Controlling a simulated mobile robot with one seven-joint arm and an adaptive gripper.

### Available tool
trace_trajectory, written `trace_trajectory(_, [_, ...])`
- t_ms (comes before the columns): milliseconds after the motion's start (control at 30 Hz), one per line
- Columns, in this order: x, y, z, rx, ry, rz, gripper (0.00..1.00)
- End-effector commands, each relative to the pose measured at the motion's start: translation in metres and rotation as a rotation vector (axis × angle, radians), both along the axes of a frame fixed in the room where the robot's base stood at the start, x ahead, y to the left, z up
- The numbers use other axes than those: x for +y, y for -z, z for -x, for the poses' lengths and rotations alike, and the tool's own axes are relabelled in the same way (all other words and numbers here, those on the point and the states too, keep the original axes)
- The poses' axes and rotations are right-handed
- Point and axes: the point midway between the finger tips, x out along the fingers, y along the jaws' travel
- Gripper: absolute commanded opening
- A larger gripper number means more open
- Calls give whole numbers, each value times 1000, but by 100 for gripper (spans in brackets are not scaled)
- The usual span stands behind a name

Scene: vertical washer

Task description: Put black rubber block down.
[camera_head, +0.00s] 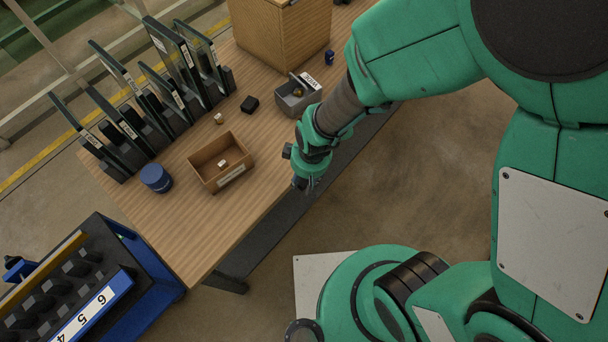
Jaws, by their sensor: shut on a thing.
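My gripper (305,184) hangs in the middle of the view, just off the table's right edge in the picture, and points down. It is shut on a small dark thing at its fingertips, which I take for the black rubber block; the fingers hide most of it.
On the table are an open brown box (240,172) with a small pale piece inside, a grey bin (284,105), a blue round container (156,178), a small pale piece (219,118) and upright framed panels (165,90). A large wooden box (278,35) stands at the back. The near table corner is clear.

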Motion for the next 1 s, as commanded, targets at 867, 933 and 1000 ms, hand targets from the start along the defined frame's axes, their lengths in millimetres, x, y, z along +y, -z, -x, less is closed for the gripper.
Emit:
trace_trajectory(867, [53, -15, -12, 2, -141, 1, 16])
trace_trajectory(933, [71, -20, -14, 3, -185, 2, 16])
trace_trajectory(1000, [91, -25, -16, 3, -237, 2, 16])
